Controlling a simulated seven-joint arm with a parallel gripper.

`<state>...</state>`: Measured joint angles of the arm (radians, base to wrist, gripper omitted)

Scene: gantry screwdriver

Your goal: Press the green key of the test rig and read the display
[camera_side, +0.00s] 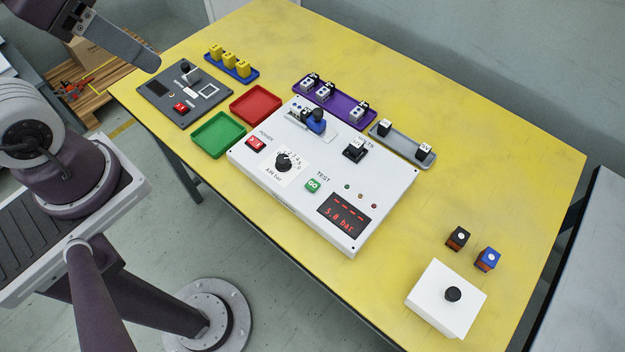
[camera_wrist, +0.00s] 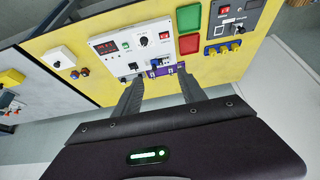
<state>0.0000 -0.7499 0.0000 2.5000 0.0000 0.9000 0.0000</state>
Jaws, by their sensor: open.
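The test rig (camera_side: 250,172) is a white panel in the middle of the yellow bench. Its green key (camera_side: 313,185) is marked GO, under the word TEST. The display (camera_side: 343,212) shows red text, with "5.0 bar" on the lower line; the upper line is too small to read. In the wrist view the rig shows inverted, with the green key (camera_wrist: 126,46) beside the display (camera_wrist: 105,47). My gripper (camera_wrist: 158,78) is open and empty, its two fingers apart. In the side view a finger shows at the upper left, well away from the green key.
The rig also carries a black knob (camera_side: 284,162), a red power switch (camera_side: 256,144) and a blue part (camera_side: 317,122). Around it stand a green tray (camera_side: 218,135), a red tray (camera_side: 256,104), a purple tray (camera_side: 345,98) and a grey tray (camera_side: 401,143). A white box (camera_side: 432,299) stands front right.

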